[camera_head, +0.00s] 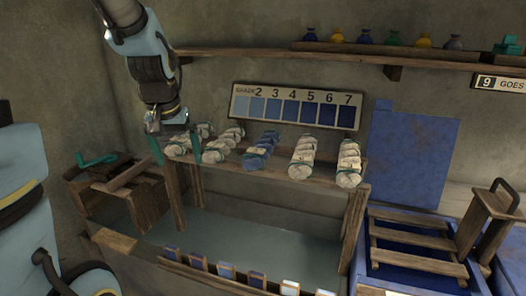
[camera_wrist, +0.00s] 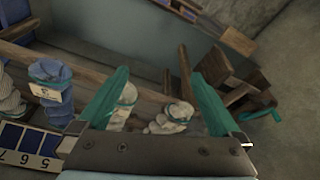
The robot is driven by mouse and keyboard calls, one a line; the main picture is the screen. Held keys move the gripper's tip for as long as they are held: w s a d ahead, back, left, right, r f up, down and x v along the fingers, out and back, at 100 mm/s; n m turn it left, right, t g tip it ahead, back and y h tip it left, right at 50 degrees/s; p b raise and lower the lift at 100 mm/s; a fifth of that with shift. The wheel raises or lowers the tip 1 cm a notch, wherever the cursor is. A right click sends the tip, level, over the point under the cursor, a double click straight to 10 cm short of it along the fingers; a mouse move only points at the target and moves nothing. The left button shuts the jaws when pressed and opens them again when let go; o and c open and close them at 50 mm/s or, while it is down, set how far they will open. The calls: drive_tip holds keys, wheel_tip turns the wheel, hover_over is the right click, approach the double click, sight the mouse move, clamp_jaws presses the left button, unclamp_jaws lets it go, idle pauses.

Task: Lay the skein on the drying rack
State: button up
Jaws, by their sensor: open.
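My gripper (camera_head: 175,152) is open, with teal fingers pointing down at the left end of a wooden rail (camera_head: 270,172). Several skeins lie in a row across the rail. A pale skein (camera_head: 188,141) lies close to the fingers; I cannot tell if they touch. Another pale skein (camera_head: 223,143), a blue skein (camera_head: 260,150) and more pale skeins (camera_head: 302,158) lie to the right. In the wrist view the open gripper (camera_wrist: 160,76) holds nothing; a pale skein (camera_wrist: 173,116) and the tagged blue skein (camera_wrist: 52,85) show. I cannot tell which wooden frame is the drying rack.
A shade chart (camera_head: 295,107) stands behind the skeins. A grey basin (camera_head: 250,236) lies below, with tagged samples (camera_head: 227,270) along its front. A slatted wooden frame (camera_head: 415,243) sits at right. A wooden crate (camera_head: 130,205) is at left. A bottle shelf (camera_head: 350,54) runs above.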

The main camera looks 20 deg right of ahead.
drive_tip(key=w+d+r+m+h, duration=0.1)
drive_tip(key=d+r+m, duration=0.15)
drive_tip(key=d, duration=0.85)
drive_tip(key=m+h, duration=0.1)
drive_tip(key=m, duration=0.1)
approach(263, 143)
drive_tip(key=shift+s+d+f+t+b, duration=0.15)
drive_tip(key=shift+s+t+b, duration=0.15)
drive_tip(key=shift+b, duration=0.1)
drive_tip(key=p+x, duration=0.1)
drive_tip(key=x, duration=0.4)
drive_tip(key=shift+w+d+f, duration=0.1)
drive_tip(key=shift+a+p+x, duration=0.1)
drive_tip(key=shift+p+x, duration=0.5)
drive_tip(key=shift+x, duration=0.75)
drive_tip(key=shift+a+p+x, duration=0.15)
drive_tip(key=shift+p+x, duration=0.4)
drive_tip(key=shift+x, duration=0.8)
drive_tip(key=shift+w, duration=0.15)
clamp_jaws()
